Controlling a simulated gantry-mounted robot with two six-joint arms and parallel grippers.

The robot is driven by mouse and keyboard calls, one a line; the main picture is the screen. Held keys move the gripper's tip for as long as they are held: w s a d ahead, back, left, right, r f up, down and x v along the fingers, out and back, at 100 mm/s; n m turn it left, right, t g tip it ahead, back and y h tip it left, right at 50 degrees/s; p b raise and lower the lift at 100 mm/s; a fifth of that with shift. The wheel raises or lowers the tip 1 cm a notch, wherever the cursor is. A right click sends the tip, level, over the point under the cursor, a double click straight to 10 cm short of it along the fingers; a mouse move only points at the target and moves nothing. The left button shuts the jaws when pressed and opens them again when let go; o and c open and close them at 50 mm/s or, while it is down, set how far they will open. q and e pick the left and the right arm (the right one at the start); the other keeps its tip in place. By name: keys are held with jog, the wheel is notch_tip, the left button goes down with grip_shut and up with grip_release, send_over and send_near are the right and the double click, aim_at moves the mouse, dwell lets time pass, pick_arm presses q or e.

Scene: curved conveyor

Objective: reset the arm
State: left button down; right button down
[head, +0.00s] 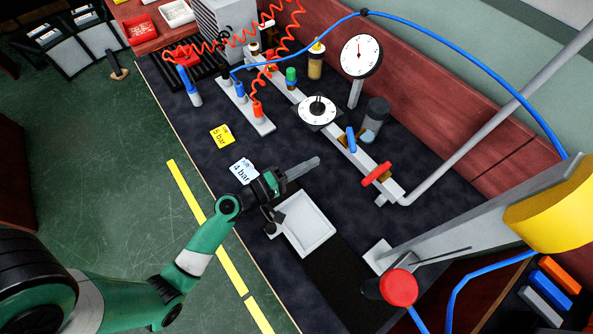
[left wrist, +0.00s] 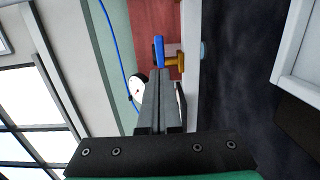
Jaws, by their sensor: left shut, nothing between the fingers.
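My left arm, green and grey, comes in from the lower left of the head view. My left gripper (head: 314,162) is over the dark bench top (head: 215,165), its long grey fingers pointing right. In the left wrist view the fingers (left wrist: 163,75) lie together, shut and empty. The gripper appears apart from the surrounding objects, though its height above the bench is hard to judge. My right gripper does not show in either view.
A white tray (head: 306,225) lies just below the left gripper. Beyond the fingers is a pipe manifold with a red valve handle (head: 377,173), a blue valve handle (head: 351,139) and a gauge (head: 361,56). Yellow (head: 222,135) and white (head: 244,171) cards lie nearby.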

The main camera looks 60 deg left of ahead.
pick_arm(q)
jog(key=s, duration=0.2)
jog(key=s+d, duration=0.1)
jog(key=s, duration=0.1)
